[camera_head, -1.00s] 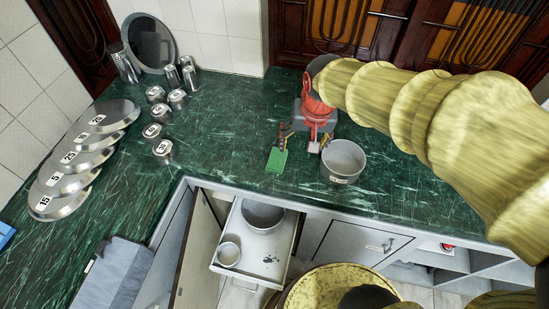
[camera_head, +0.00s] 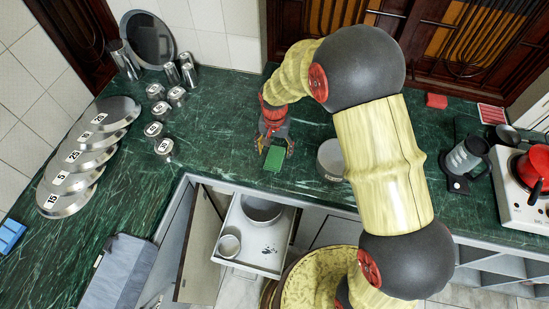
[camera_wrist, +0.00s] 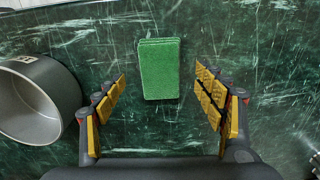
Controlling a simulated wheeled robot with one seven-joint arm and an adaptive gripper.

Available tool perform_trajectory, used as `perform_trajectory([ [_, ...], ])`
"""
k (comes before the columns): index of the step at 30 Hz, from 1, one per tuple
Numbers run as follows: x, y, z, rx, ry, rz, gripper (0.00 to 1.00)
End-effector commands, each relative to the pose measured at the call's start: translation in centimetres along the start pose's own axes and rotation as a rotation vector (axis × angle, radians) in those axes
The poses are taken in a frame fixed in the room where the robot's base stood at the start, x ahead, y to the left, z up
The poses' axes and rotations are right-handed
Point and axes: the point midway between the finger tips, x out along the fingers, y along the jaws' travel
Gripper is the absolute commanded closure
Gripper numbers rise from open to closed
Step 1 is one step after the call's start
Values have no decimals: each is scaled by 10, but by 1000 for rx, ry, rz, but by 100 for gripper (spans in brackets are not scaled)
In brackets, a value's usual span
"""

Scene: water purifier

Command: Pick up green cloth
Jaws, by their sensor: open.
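The green cloth (camera_head: 273,158) is a small flat rectangle lying on the dark green marble counter near its front edge. In the wrist view the green cloth (camera_wrist: 159,70) lies upright in the picture, centred ahead of the gap between my fingers. My gripper (camera_head: 275,148) is over the counter at the cloth, and the head view does not show how high. In the wrist view my gripper (camera_wrist: 164,104) has its yellow-padded fingers spread wide on either side, with nothing between them. The cloth appears untouched.
A grey pot (camera_head: 331,160) stands right of the cloth, partly behind my arm; the pot (camera_wrist: 38,100) is at left in the wrist view. An open drawer (camera_head: 254,238) juts out below the counter. Steel plates (camera_head: 72,178) and canisters are at left, a stove (camera_head: 515,185) at right.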

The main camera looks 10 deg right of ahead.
Motion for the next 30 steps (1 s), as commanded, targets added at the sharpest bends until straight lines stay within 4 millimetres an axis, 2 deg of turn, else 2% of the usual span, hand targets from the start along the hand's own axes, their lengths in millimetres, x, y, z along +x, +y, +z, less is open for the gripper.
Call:
perform_trajectory([
  [12, 49, -2, -1, -1, 0, 0, 30],
  [19, 49, -2, -2, -1, 1, -1, 30],
  [30, 49, -2, -2, -1, 1, -1, 51],
])
